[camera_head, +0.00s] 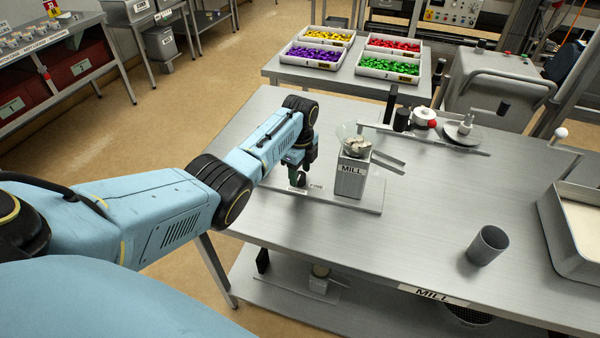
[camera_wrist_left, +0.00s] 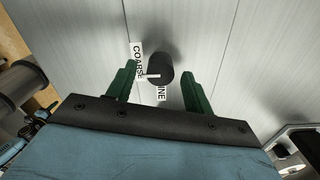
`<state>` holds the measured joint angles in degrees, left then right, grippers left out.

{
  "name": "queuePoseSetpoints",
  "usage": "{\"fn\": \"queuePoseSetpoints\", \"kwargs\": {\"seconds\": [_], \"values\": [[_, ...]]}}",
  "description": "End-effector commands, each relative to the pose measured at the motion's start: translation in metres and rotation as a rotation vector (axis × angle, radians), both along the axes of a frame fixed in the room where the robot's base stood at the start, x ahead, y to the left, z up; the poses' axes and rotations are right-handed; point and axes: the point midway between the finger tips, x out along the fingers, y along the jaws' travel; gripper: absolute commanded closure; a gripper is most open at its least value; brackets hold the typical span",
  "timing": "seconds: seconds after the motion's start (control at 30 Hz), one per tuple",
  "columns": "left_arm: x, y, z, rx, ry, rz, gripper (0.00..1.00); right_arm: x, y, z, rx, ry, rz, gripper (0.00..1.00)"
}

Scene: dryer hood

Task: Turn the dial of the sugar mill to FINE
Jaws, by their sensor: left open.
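The sugar mill (camera_head: 350,180) is a metal box marked MILL, with a clear hopper of pale lumps on top. My left gripper (camera_head: 298,180) points down beside it, over the left end of the mill's base plate, and hides the dial there. In the left wrist view, the dial (camera_wrist_left: 160,68) is a black round knob between the two green fingers of my left gripper (camera_wrist_left: 158,87). The fingers are open, with gaps at the knob. A white pointer mark shows at the knob's left, by the lower end of the COARSE label (camera_wrist_left: 137,60). The FINE label (camera_wrist_left: 161,92) is partly hidden.
A grey metal cup (camera_head: 488,246) stands at the table's front right, near a tray (camera_head: 562,240) of pale material. A rack with a red-knobbed item (camera_head: 424,117) and a dish stands behind. Bins of coloured pieces (camera_head: 388,68) fill the rear table. The table's middle is clear.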

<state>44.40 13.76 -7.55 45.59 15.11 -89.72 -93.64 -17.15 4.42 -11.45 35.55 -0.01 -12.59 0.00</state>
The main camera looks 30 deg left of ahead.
Motion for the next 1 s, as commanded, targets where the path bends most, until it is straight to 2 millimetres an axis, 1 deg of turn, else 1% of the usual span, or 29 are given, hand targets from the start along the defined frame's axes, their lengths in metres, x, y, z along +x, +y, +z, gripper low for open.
{"fn": "queuePoseSetpoints", "kwargs": {"seconds": [0.1, 0.37, 0.7, 1.0], "values": [[0.0004, -0.0001, -0.0050, 0.000, -0.001, 0.000, 0.48, -0.0001, 0.0001, -0.0012, 0.000, 0.000, 0.000, 0.64], [0.0003, 0.0000, -0.0054, 0.001, -0.002, 0.000, 0.48, -0.0003, -0.0001, -0.0009, 0.000, 0.001, 0.000, 0.64], [0.0003, 0.0002, -0.0052, 0.001, -0.001, 0.000, 0.93, -0.0006, -0.0008, -0.0010, -0.001, 0.001, 0.001, 0.64], [0.0001, 0.0003, -0.0046, 0.001, 0.000, 0.036, 0.93, -0.0008, -0.0029, 0.0021, -0.004, 0.001, 0.002, 0.64]]}}
